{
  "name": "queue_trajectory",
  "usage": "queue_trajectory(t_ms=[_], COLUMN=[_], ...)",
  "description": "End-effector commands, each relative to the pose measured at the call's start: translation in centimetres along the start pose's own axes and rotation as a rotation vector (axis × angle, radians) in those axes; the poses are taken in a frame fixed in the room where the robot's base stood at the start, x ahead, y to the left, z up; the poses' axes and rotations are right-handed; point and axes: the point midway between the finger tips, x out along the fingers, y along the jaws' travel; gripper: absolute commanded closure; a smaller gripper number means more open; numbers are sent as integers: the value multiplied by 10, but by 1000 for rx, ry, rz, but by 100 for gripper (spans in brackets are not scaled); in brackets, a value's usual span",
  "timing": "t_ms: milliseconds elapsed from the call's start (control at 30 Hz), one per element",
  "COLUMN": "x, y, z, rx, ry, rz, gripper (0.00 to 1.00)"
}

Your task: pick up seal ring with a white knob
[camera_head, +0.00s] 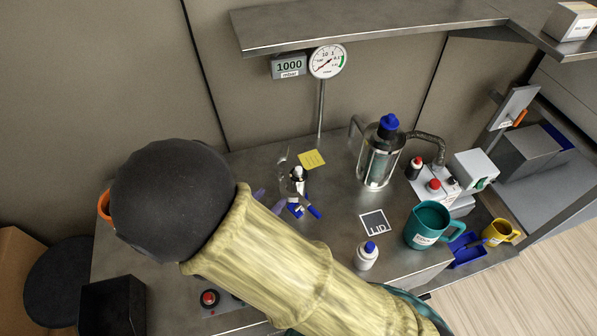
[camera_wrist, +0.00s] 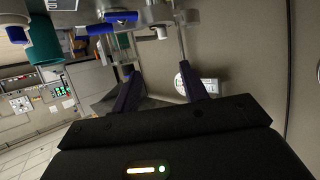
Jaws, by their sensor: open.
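A pale knob (camera_wrist: 161,33), likely the same one, shows beyond my fingers in the wrist view. My gripper (camera_wrist: 160,84) is open, with its two dark purple fingers apart and nothing seen between them. In the head view my gripper's purple fingertips (camera_head: 269,200) show just left of the knobbed piece, partly hidden by my sleeved arm.
Blue-handled pieces (camera_head: 313,212) lie close by the knob. A glass-and-metal vessel with a blue cap (camera_head: 378,160), white bottle (camera_head: 367,257), teal mug (camera_head: 430,226) and gauge (camera_head: 327,62) stand around. A steel shelf (camera_head: 370,24) hangs above. Bench around the LID marker (camera_head: 374,223) is fairly clear.

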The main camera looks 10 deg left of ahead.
Motion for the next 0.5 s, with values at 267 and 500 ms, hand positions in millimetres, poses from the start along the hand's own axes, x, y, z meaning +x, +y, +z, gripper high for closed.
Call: queue_trajectory(t_ms=[267,500], x=[49,91], y=[1,1], z=[0,0], rx=[-1,-1], ry=[1,0], rz=[5,5], gripper=[56,56])
